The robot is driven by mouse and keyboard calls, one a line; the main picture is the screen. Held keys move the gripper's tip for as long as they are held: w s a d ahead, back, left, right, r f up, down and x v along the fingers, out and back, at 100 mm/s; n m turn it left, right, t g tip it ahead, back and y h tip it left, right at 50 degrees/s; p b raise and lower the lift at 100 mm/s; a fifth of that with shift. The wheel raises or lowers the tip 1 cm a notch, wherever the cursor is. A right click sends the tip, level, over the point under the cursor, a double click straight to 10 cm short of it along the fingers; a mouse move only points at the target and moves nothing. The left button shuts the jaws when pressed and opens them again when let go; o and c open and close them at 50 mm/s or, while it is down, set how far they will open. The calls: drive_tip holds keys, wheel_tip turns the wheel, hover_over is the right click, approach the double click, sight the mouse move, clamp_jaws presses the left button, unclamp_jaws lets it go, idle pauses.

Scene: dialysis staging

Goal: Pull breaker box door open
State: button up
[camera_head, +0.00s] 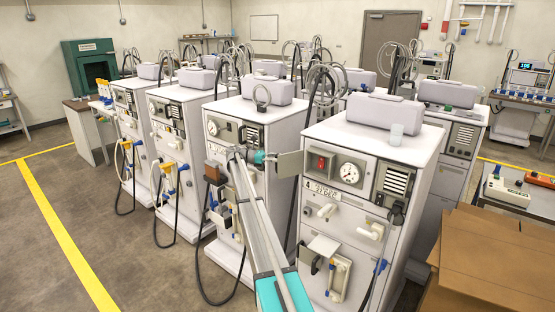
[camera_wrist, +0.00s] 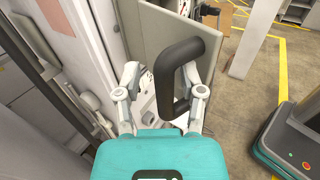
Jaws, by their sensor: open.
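The breaker box door, a light grey panel with a black loop handle (camera_wrist: 172,75), shows in the wrist view (camera_wrist: 150,30). The panel stands out at an angle from the white cabinet face to its left. My gripper (camera_wrist: 161,88) is open, with one finger on each side of the handle's long bar. I cannot tell whether either finger touches it. In the head view my gripper (camera_head: 262,157) is beside a small grey panel (camera_head: 290,164), which appears to be the same door. The handle cannot be made out there.
A dialysis machine (camera_head: 372,150) stands close on the right, and another (camera_head: 252,110) is behind my gripper. Hoses (camera_head: 206,250) hang by the machines. Cardboard boxes (camera_head: 490,260) fill the lower right. Open floor (camera_head: 60,230) with a yellow line lies at left.

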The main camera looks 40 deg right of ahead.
drive_tip(key=v, duration=0.7)
drive_tip(key=shift+w, duration=0.15)
